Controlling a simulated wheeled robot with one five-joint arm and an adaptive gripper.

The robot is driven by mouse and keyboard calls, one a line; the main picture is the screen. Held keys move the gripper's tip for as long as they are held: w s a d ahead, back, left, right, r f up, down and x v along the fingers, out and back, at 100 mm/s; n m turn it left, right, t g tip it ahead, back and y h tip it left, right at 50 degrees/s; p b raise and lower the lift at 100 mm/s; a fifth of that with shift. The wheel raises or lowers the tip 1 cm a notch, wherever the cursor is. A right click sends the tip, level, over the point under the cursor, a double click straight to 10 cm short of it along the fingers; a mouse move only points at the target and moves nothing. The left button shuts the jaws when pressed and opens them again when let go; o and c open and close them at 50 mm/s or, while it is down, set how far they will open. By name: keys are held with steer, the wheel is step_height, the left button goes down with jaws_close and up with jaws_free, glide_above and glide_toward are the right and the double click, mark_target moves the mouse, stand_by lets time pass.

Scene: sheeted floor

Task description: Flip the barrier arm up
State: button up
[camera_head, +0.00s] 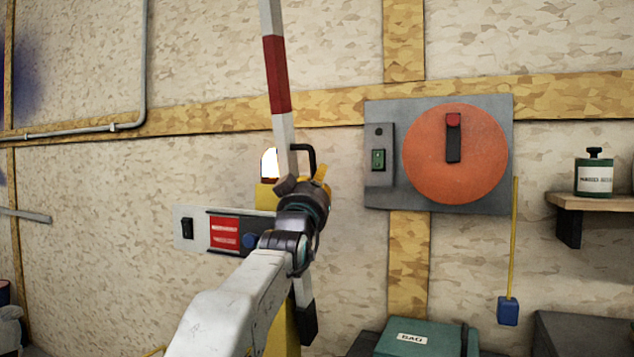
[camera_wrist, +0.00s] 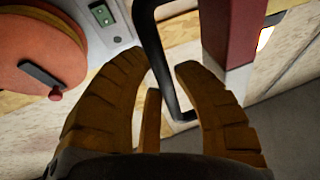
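The barrier arm (camera_head: 277,75), striped red and white, stands nearly upright in the head view, its top leaning slightly left and running out of frame. Its lower end shows below my wrist. A black handle (camera_head: 312,158) sticks out from its right side. My gripper (camera_head: 307,180) is at this handle and partly hides the arm's middle. In the wrist view, the yellow fingers of my gripper (camera_wrist: 155,64) are apart, with the black handle (camera_wrist: 158,60) between them and gaps visible. The barrier arm (camera_wrist: 234,30) is just right of the right finger.
A yellow post (camera_head: 283,325) stands behind my arm. A panel with an orange disc (camera_head: 430,160) is on the wall at right, and a panel with a red label (camera_head: 225,233) at left. A green case (camera_head: 430,338) is low at right. A shelf (camera_head: 590,203) holds a green canister (camera_head: 594,178).

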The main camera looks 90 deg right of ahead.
jaws_close()
steer(key=shift+d+r, duration=0.1)
steer(key=d+p, duration=0.1)
steer(key=p, duration=0.1)
steer(key=shift+s+r+y+p, duration=0.3)
steer(key=shift+r+p, duration=0.05)
steer(key=d+p, duration=0.1)
steer(key=p, duration=0.1)
steer(key=s+d+y+p, duration=0.1)
steer(key=d+p, duration=0.1)
steer(key=p, duration=0.1)
steer(key=s+d+y+p, duration=0.1)
steer(key=p, duration=0.2)
steer(key=shift+s+d+f+m, duration=0.15)
steer(key=shift+d+m, duration=0.1)
steer(key=shift+m, duration=0.15)
steer(key=shift+o, duration=2.4)
jaws_free()
